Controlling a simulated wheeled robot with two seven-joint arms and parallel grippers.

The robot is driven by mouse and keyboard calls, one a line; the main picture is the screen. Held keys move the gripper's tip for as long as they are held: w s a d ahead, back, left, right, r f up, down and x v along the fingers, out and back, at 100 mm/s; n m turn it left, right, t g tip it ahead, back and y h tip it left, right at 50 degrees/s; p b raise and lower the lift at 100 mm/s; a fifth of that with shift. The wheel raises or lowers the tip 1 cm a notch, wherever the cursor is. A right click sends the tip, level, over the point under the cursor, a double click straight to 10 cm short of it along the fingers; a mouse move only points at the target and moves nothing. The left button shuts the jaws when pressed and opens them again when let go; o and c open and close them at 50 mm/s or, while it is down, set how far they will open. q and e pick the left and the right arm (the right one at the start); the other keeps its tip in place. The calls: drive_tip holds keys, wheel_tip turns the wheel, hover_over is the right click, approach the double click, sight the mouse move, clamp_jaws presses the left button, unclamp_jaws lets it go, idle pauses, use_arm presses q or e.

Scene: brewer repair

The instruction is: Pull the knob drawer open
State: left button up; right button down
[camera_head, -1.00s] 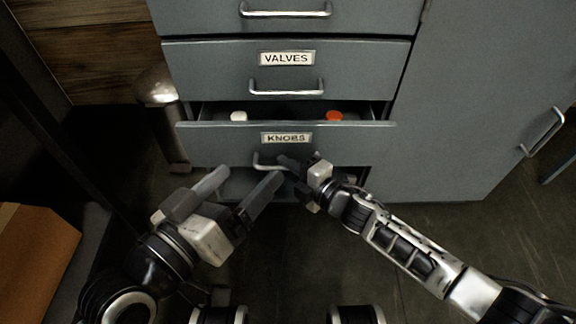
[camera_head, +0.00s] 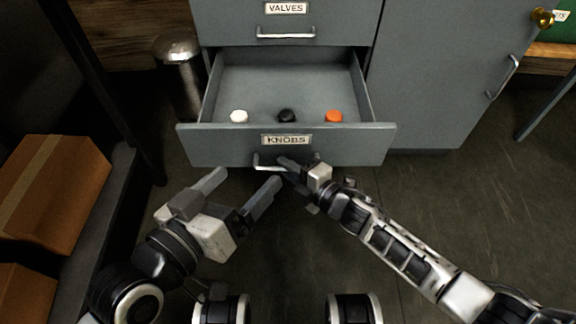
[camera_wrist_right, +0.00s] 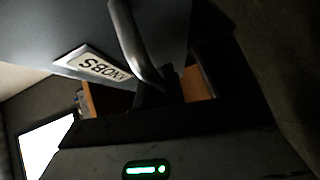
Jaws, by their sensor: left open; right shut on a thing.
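The knob drawer (camera_head: 345,146), labelled KNOBS, stands well open from the grey cabinet. Inside on its floor sit a white knob (camera_head: 238,116), a black knob (camera_head: 287,115) and an orange knob (camera_head: 334,116). My right gripper (camera_head: 288,166) is shut on the silver drawer handle (camera_head: 261,163) at the front. In the right wrist view the handle (camera_wrist_right: 134,45) runs down to the dark fingers, beside the label. The fingers hide part of the handle. My left gripper (camera_head: 243,184) is open and empty, below and left of the handle, apart from the drawer.
The VALVES drawer (camera_head: 335,32) above is closed. A metal bin (camera_head: 178,75) stands left of the cabinet. Cardboard boxes (camera_head: 50,190) lie at the left. A cabinet door with a handle (camera_head: 503,78) is at the right. The floor (camera_head: 460,210) at the right is clear.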

drive_tip(key=shift+s+d, duration=0.1)
drive_tip(key=c, duration=1.5)
unclamp_jaws()
